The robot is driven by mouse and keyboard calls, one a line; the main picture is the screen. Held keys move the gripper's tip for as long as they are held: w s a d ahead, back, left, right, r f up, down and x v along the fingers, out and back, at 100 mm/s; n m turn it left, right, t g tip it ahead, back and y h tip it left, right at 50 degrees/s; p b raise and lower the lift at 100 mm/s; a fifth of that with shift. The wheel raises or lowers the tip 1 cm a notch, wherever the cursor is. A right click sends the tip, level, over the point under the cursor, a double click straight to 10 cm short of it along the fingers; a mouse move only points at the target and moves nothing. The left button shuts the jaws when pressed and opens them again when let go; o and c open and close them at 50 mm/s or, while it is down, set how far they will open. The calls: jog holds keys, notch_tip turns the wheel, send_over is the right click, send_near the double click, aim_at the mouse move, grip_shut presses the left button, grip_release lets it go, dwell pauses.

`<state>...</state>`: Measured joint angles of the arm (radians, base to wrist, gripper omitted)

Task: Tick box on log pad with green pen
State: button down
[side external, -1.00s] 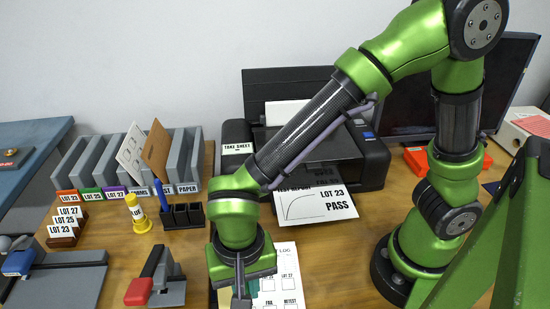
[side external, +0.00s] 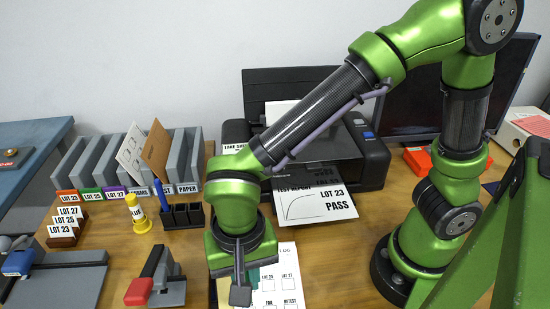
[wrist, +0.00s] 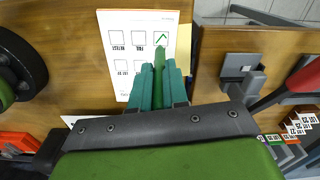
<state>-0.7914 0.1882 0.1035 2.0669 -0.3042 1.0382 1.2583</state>
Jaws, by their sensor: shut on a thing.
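The log pad (side external: 288,270) lies on the desk and shows printed boxes with LOT 25, LOT 27, FAIL and RETEST labels. In the wrist view the log pad (wrist: 128,72) shows a green tick (wrist: 162,38) in its top right box; the other visible boxes look empty. My gripper (wrist: 160,80) is shut on the green pen (wrist: 159,60), which points toward the ticked box. Whether the tip touches the paper I cannot tell. In the side view my gripper (side external: 240,292) covers the pad's left part, and the pen is hidden.
A black pen holder (side external: 183,215) with a blue pen (side external: 161,195) stands left of my gripper, beside a yellow bottle (side external: 138,212). A red-and-grey stapler-like tool (side external: 157,283) is at front left. A printer (side external: 370,150) with a LOT 23 PASS sheet (side external: 318,205) stands behind.

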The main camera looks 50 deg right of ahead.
jog(key=shift+r, duration=1.7)
jog(key=w+d+r+n, duration=0.3)
jog(key=w+d+r, duration=0.1)
jog(key=w+d, duration=0.7)
jog(key=w+d+r+n, duration=0.2)
jog(key=w+d, duration=0.2)
jog(key=d, duration=0.3)
jog(key=w+d+r+n, duration=0.2)
jog(key=w+d+r, duration=0.1)
jog(key=d, duration=0.5)
jog(key=shift+w+d, duration=0.3)
jog(key=shift+w, duration=0.2)
jog(key=shift+r, duration=0.1)
